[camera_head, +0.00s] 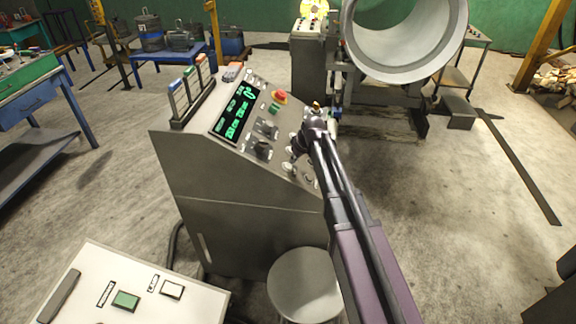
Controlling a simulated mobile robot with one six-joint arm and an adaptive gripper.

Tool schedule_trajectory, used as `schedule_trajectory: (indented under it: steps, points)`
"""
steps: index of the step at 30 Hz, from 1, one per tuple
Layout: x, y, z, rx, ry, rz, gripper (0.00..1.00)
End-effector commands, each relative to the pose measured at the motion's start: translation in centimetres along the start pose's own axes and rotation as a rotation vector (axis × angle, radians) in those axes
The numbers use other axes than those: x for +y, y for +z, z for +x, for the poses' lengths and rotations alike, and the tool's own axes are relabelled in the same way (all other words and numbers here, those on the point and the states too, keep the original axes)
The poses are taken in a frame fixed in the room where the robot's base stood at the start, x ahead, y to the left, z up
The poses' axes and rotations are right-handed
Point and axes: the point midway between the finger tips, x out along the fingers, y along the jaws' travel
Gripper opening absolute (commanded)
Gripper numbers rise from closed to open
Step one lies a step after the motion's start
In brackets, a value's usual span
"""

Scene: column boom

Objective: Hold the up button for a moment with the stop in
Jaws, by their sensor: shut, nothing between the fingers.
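The grey control console (240,218) stands in the middle with a sloped panel. My arm comes up from the lower right, and my gripper (297,146) is shut and empty at the panel's right side, among small knobs and buttons. Whether it touches one is too small to tell. I cannot pick out the up button; the arm hides part of the panel's right edge.
A green-digit display (238,112) fills the panel's left. A round stool (304,284) stands against the console's front. A pale box (130,290) with a green button and a white button is at the lower left. A large pipe (405,35) lies behind. Floor at right is mostly clear.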

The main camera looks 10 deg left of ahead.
Motion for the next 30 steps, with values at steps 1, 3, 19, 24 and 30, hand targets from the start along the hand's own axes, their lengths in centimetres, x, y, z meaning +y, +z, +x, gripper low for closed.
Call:
schedule_trajectory:
  steps: [1,3,19,24,30]
  points:
    - [0.0,0.0,0.0,0.000,0.000,0.000,0.00]
    - [0.0,0.0,0.0,0.000,0.000,0.000,0.00]
    - [-0.3,0.0,1.1,0.000,0.000,0.000,0.00]
    - [-0.4,0.0,1.2,0.000,0.000,0.000,0.00]
    - [-0.4,0.0,1.1,0.000,0.000,0.000,0.00]
